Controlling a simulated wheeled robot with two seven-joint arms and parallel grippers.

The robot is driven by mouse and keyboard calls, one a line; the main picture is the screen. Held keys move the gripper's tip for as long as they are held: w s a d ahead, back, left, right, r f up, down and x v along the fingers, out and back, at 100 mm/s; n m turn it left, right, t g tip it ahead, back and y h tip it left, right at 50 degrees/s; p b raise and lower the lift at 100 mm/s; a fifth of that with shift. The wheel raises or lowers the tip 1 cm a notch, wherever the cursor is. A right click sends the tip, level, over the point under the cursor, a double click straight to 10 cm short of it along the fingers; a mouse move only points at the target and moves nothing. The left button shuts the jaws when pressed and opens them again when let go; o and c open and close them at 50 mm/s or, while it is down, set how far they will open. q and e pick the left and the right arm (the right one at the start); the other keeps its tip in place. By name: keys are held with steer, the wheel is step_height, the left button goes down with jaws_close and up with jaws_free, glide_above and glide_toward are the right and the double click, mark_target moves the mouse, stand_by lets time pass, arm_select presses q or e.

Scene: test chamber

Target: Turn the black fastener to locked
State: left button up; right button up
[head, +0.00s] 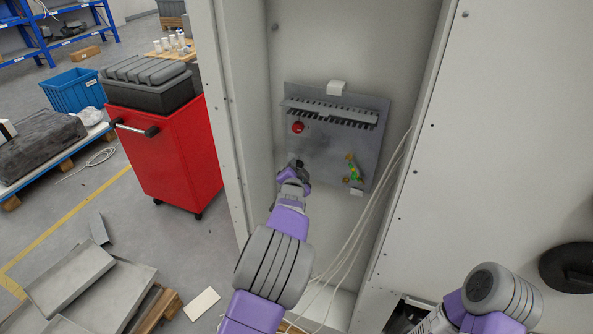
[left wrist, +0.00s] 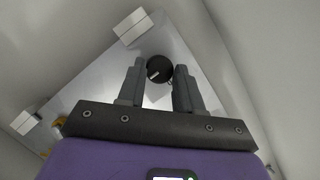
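The black fastener (left wrist: 159,69) is a small round dark knob with a pale mark on its face. In the left wrist view it shows between the two fingertips of my left gripper (left wrist: 160,67). The fingers stand apart, one on each side of the knob; I cannot tell whether they touch it. In the head view my left gripper (head: 295,166) is at the lower left of the grey panel (head: 325,140) inside the cabinet and mostly hides the fastener. Whether the fastener is at locked cannot be read. My right arm shows at the lower right, but its gripper is not in view.
The panel also holds a red button (head: 298,127), a slotted grey strip (head: 330,112) and a yellow-green part (head: 354,168). White cables (head: 372,205) hang at the right inside the cabinet. The cabinet's side walls stand close on both sides. A red cart (head: 172,150) stands outside left.

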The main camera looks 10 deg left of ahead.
arm_select(q)
steer(key=o, duration=0.4)
steer(key=shift+c, duration=0.2)
steer(key=v, duration=0.7)
steer(key=shift+s+p, duration=0.3)
steer(key=shift+r, duration=0.1)
